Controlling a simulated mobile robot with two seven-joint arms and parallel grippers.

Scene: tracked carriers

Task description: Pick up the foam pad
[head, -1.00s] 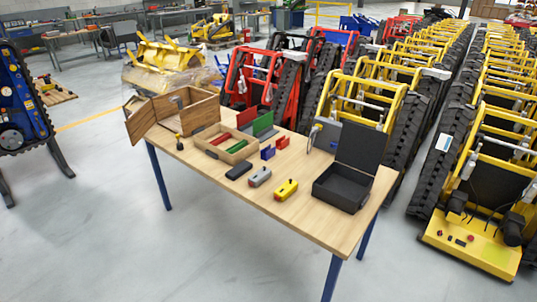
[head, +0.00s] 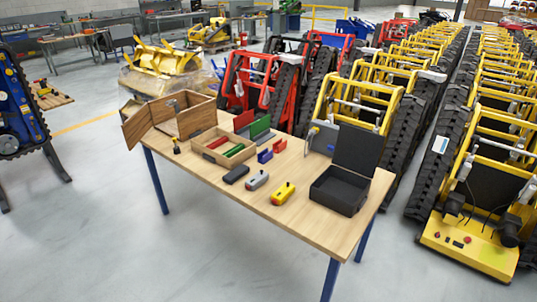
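A small dark block (head: 236,174) lies near the front edge of the wooden table (head: 310,232). It may be the foam pad, but I cannot tell at this size. An open black case (head: 341,190) stands at the right end of the table with its lid raised. Its inside is dark, and I cannot tell whether a pad lies in it. Neither of my grippers shows in the head view.
A grey device (head: 257,180) and a yellow device (head: 283,193) lie beside the dark block. A wooden tray (head: 207,155), an open wooden box (head: 199,115) and blue holders (head: 265,155) stand behind. Tracked carriers (head: 362,107) crowd behind the table; the floor in front is clear.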

